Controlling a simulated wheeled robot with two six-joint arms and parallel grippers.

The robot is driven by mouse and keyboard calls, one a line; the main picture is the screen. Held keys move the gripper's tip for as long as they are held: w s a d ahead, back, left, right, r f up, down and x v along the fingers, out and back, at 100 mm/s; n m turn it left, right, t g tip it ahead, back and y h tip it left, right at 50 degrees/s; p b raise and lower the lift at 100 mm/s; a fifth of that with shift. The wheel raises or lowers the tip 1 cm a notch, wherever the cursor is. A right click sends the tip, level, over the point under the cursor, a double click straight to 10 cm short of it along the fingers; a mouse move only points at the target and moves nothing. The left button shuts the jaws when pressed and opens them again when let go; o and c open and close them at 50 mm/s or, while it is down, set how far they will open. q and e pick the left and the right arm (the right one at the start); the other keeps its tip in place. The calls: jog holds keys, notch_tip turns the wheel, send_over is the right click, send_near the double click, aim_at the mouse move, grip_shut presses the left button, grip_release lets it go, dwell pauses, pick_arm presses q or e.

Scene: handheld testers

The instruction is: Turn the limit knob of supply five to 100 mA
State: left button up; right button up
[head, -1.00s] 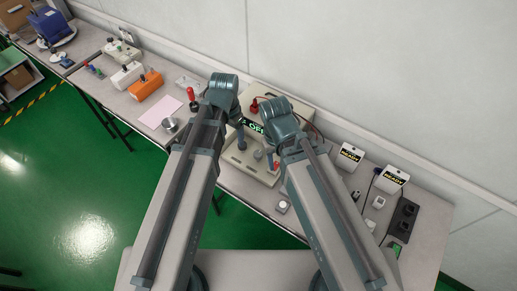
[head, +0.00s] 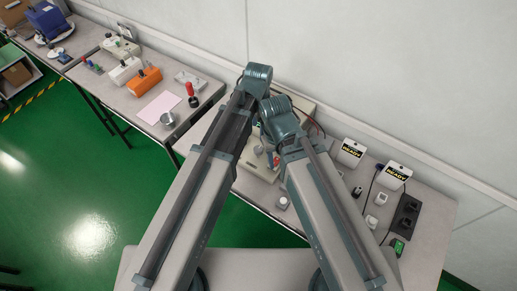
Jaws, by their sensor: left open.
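The supply, a beige box (head: 250,163), stands on the bench in the middle of the head view. My two arms cover most of it, including its limit knob and scale, so I cannot read the setting. A small red part (head: 277,160) shows at its front right. My left gripper (head: 268,148) is open over the supply, mostly hidden behind the arms. I cannot tell whether it touches anything. My right gripper is hidden behind its own arm.
Two white units marked READY (head: 352,152) (head: 397,174) stand to the right, with a dark socket strip (head: 405,216) and a green-screened device (head: 397,246). A left bench holds an orange tester (head: 145,82), a pink sheet (head: 158,107) and a metal cylinder (head: 168,119).

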aim_at(258, 149)
pick_arm(q)
notch_tip(258, 149, down, 12)
jog(key=b, duration=1.1)
pick_arm(e)
notch_tip(258, 149, down, 12)
jog(key=shift+r, duration=0.1)
pick_arm(q)
jog(key=shift+r, duration=0.1)
grip_shut()
